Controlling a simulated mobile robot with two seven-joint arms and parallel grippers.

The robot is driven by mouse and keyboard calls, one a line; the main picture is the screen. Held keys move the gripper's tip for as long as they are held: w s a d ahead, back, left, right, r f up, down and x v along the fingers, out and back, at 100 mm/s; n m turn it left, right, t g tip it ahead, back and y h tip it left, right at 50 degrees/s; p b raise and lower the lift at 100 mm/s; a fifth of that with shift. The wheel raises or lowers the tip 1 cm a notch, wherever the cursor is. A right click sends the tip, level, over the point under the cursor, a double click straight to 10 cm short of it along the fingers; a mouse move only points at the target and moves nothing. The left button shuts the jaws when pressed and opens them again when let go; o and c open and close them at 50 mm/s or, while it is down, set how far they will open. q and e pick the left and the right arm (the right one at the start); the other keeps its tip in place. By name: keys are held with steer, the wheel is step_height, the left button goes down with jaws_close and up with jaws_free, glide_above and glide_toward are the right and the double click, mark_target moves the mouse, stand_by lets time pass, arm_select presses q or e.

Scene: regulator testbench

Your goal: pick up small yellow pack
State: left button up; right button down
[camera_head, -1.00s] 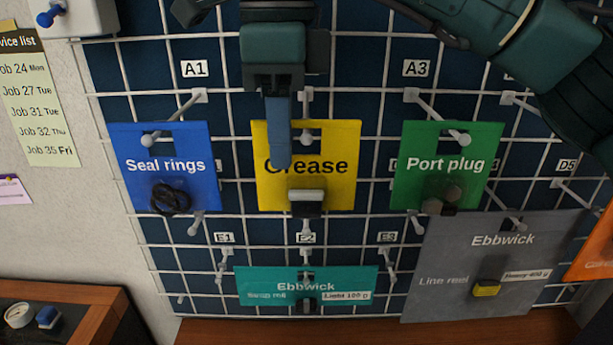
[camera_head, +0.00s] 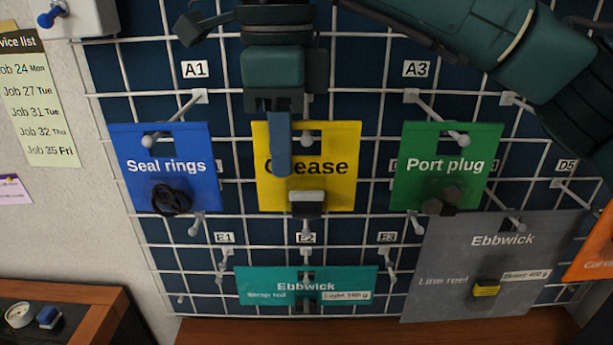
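The small yellow pack (camera_head: 335,190), marked "Grease", hangs upright on a peg of the wire grid, in the middle of the upper row. It has a pale and dark item on its lower front. My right gripper (camera_head: 281,165) comes down from above in front of the pack. One blue finger shows and covers the start of the word. The other finger is hidden, so its opening cannot be told. I cannot tell whether the finger touches the pack. My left gripper is not in view.
A blue "Seal rings" pack (camera_head: 185,140) hangs to the left and a green "Port plug" pack (camera_head: 480,140) to the right. A teal pack (camera_head: 255,278) hangs below, a large grey pack (camera_head: 450,250) lower right. Bare pegs stick out between them.

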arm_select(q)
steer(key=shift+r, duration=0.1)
arm_select(e)
steer(key=shift+r, duration=0.1)
steer(key=shift+r, duration=0.55)
arm_select(q)
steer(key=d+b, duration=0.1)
steer(key=b, duration=0.2)
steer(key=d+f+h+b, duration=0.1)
steer(key=b, duration=0.1)
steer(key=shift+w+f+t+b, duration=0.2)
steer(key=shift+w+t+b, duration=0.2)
arm_select(e)
steer(key=s, duration=1.8)
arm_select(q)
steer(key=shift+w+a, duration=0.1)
